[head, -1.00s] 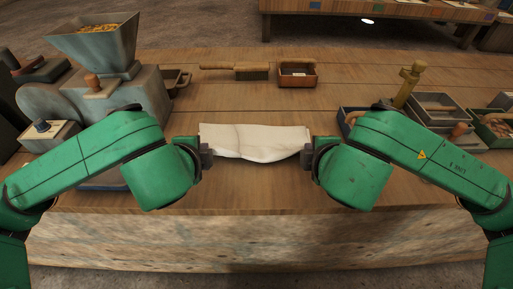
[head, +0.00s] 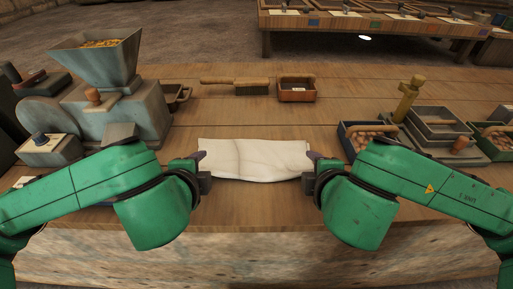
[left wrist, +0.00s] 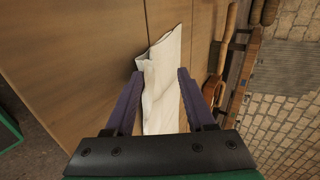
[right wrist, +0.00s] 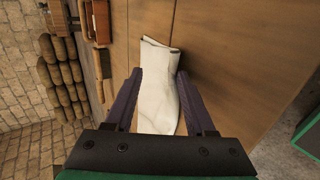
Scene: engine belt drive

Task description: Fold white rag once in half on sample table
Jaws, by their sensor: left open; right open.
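The white rag (head: 252,160) lies on the wooden table (head: 260,215) in the head view, as a wide, short strip with a few creases. My left gripper (head: 201,168) is open at the rag's left end. My right gripper (head: 311,168) is open at its right end. The rag also shows in the left wrist view (left wrist: 162,85), between the spread fingers (left wrist: 158,95). In the right wrist view the rag (right wrist: 157,90) again shows between the open fingers (right wrist: 165,95). I cannot tell whether any finger touches the cloth.
A grinder with a hopper (head: 100,75) stands at the left. A brush (head: 235,86) and a small brown box (head: 297,89) lie behind the rag. Trays (head: 440,125) and a bin of brown pieces (head: 368,140) stand at the right. Table around the rag is clear.

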